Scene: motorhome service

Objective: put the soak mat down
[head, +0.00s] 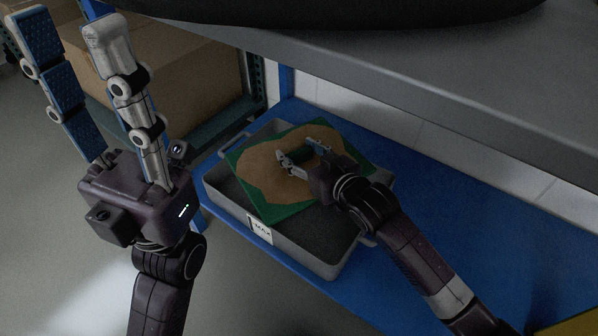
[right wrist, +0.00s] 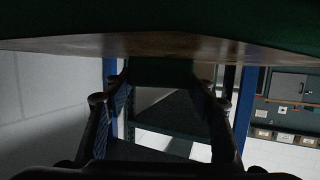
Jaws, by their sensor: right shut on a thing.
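The soak mat (head: 262,203) is a green square panel with a large tan-brown patch. It shows over the grey tray (head: 304,259), which has a "MAX" label on its front wall. I cannot tell whether the mat touches the tray. My right gripper (head: 298,158) is shut on a dark green block at the mat's middle. In the right wrist view that block (right wrist: 160,71) sits between the fingertips, with the mat's brown and green surface along the top. My left gripper (head: 66,22) is raised at the left, open and empty, away from the tray.
The tray stands on a blue shelf (head: 450,222) under a grey upper shelf (head: 400,62), which limits headroom. A white wall (head: 440,140) is behind. Cardboard boxes (head: 185,75) stand at the back left. The blue shelf is clear right of the tray.

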